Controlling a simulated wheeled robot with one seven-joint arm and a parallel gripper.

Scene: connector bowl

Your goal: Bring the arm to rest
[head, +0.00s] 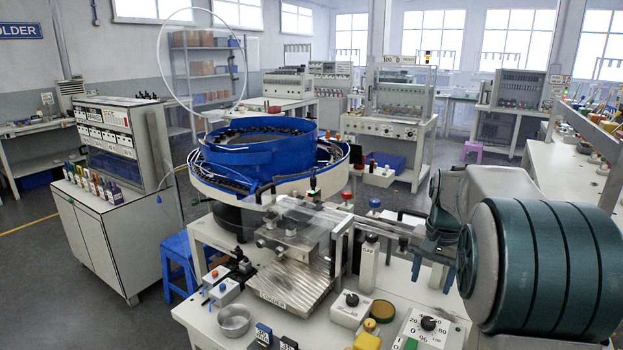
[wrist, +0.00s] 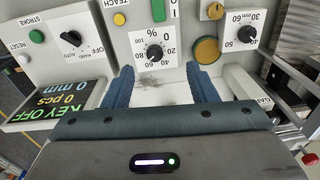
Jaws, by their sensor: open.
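My arm (head: 540,262) reaches in from the right side of the head view, above the white workbench, with its large teal-banded link nearest the camera. In the wrist view my gripper (wrist: 162,84) has its two blue fingers spread wide apart. Nothing is held between them. They point toward a white control box with a black dial (wrist: 155,53), and a bare, smudged patch of light surface shows between the fingers.
A blue bowl feeder (head: 255,160) stands behind the ribbed metal plate (head: 290,285) on the bench. A small grey bowl (head: 233,320) sits at the front left. Control boxes, including one with a dial (head: 351,308), crowd the front. A display box (wrist: 62,105) is left of the fingers.

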